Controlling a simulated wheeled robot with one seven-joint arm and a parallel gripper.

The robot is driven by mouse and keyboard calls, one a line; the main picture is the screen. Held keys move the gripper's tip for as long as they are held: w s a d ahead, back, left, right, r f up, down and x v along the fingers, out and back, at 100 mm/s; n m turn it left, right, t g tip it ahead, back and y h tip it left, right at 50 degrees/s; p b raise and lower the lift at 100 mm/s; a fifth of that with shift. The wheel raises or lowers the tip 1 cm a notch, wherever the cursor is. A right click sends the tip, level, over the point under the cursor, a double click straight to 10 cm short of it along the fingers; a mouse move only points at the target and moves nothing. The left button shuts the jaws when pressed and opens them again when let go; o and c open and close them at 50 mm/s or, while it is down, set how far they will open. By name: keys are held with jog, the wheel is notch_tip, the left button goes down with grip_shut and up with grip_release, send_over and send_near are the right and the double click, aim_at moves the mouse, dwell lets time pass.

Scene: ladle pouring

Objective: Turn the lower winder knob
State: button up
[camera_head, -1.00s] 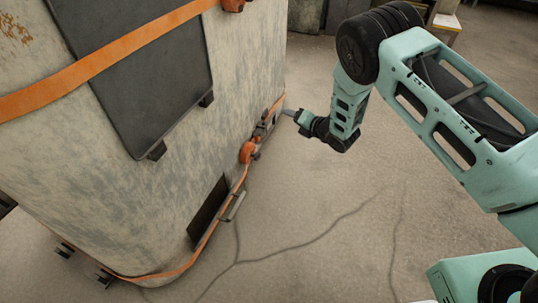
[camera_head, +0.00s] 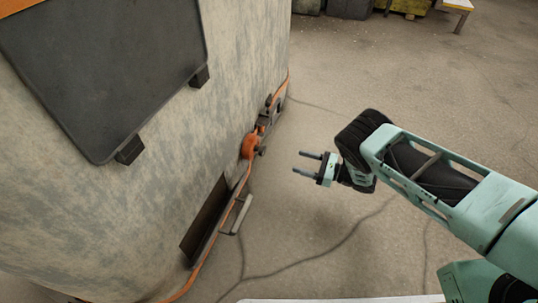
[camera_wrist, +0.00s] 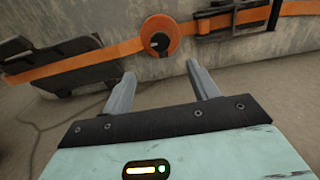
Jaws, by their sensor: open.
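The lower winder is an orange round spool (camera_head: 249,146) with a strap wound on it, low on the side of a large grey ladle (camera_head: 110,205). Its small dark knob (camera_head: 262,149) sticks out on the right in the head view. In the wrist view my two fingers (camera_wrist: 163,78) point towards the wall, below the spool.
An orange strap (camera_wrist: 80,68) runs along the ladle on both sides of the spool. A dark buckle (camera_wrist: 232,22) sits right of it and a dark bracket (camera_wrist: 50,62) left. The floor around my gripper is clear, with thin cables (camera_head: 325,250).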

aim_at(264, 151)
jog(key=b+x, duration=0.5)
jog(key=x, duration=0.6)
jog(key=shift+a+f, duration=0.2)
jog(key=shift+w+a+r+b, duration=0.15)
jog(key=shift+w+a+b, duration=0.1)
jog(key=shift+a+b, duration=0.3)
jog(key=shift+a, duration=0.1)
jog(key=c, duration=1)
